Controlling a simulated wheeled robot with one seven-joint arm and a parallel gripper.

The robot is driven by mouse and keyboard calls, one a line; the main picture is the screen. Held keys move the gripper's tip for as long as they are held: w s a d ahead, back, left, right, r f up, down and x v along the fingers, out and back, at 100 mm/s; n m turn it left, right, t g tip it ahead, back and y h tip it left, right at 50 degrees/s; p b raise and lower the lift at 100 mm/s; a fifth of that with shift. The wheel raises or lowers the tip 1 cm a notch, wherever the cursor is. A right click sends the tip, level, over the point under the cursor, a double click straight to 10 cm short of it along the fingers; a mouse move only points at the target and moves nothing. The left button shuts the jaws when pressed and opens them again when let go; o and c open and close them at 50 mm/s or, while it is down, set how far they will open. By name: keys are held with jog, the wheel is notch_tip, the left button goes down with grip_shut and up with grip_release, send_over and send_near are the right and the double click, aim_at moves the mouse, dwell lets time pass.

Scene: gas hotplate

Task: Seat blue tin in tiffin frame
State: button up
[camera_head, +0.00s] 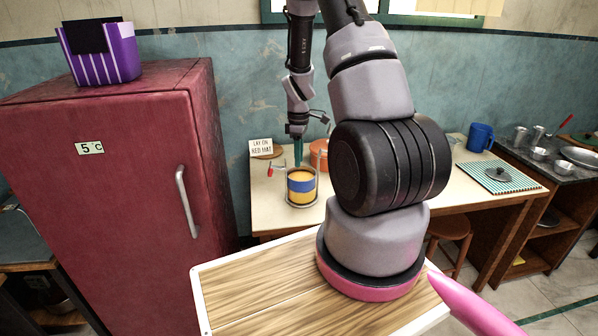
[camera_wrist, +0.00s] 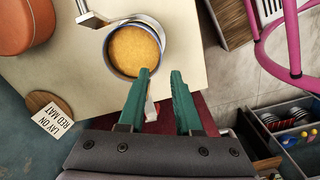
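The blue tin (camera_head: 301,186) shows in the head view as a blue band with yellow-orange food at its top. A yellow band shows below it. In the wrist view the tin (camera_wrist: 108,51) is seen from above, round and filled with orange-yellow food. The tiffin frame (camera_head: 303,204) is grey and thin, around the tin and under it. How fully the tin is seated in it cannot be told. My gripper (camera_wrist: 160,72) has teal fingers spread apart with no tin between them. One fingertip overlaps the tin's edge in the wrist view. My gripper (camera_head: 298,152) is just above the tin in the head view.
An orange-red pot (camera_head: 319,155) and a sign reading "LAY ON RED MAT" (camera_head: 261,147) stand behind on the cream table (camera_head: 267,212). A red fridge (camera_head: 130,190) stands to the left.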

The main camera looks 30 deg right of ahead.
jog(key=s+a+r+m+t, duration=0.1)
jog(key=s+a+r+m, duration=0.1)
jog(key=r, duration=0.7)
jog(key=s+a+r+m+t, duration=0.1)
jog(key=s+a+r+m, duration=0.15)
jog(key=r, duration=0.55)
jog(key=s+a+r+m+t, duration=0.2)
jog(key=a+r+m, duration=0.1)
jog(key=r, duration=0.6)
jog(key=s+a+r+m+t+y, duration=0.1)
jog(key=s+a+r+m, duration=0.2)
jog(key=s+r, duration=0.3)
jog(key=s+a+r+m+t+y, duration=0.1)
jog(key=s+a+r+m+t, duration=0.1)
jog(key=s+r, duration=0.4)
jog(key=s+a+m, duration=0.1)
jog(key=s+m, duration=0.1)
jog(key=s, duration=0.1)
jog(key=shift+s, duration=0.4)
jog(key=shift+d, duration=0.1)
